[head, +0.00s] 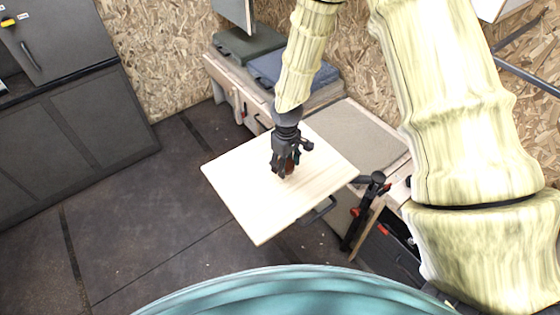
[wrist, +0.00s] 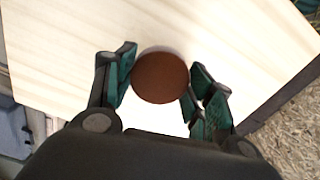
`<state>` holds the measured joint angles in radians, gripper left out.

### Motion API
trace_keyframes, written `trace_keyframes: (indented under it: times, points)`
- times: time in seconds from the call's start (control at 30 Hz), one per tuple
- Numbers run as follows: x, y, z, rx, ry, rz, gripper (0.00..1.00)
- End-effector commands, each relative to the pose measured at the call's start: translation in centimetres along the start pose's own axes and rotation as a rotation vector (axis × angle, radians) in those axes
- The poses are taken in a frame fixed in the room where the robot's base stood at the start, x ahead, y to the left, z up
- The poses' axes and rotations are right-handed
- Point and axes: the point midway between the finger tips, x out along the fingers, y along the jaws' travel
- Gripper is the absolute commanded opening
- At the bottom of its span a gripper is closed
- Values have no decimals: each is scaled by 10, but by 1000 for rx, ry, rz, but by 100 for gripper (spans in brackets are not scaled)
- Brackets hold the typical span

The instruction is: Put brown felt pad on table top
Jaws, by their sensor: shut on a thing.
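The brown felt pad (wrist: 160,78) is a round, flat disc between the two green-lined fingers of my gripper (wrist: 160,88) in the wrist view. The fingers touch its left and right edges. In the head view my gripper (head: 285,175) points down over the pale wooden table top (head: 240,190), and a bit of the brown pad shows at its fingertips. The table top also fills much of the wrist view (wrist: 60,50). I cannot tell whether the pad rests on the board or is just above it.
Dark cabinets (head: 60,120) are at the left. The dark floor between is clear.

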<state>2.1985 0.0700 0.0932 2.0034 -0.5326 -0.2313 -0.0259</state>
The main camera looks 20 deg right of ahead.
Motion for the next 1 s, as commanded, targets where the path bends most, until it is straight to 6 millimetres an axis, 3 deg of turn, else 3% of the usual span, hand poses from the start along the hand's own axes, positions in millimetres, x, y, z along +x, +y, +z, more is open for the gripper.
trace_keyframes:
  times: [0.1,0.27,0.47,0.8,1.0]
  points:
    - [0,5,-19,0,0,0,39]
    - [3,8,-31,0,0,0,39]
    - [9,8,-32,0,-1,0,39]
    - [37,8,-31,1,-1,0,39]
    - [38,8,-31,1,0,0,39]
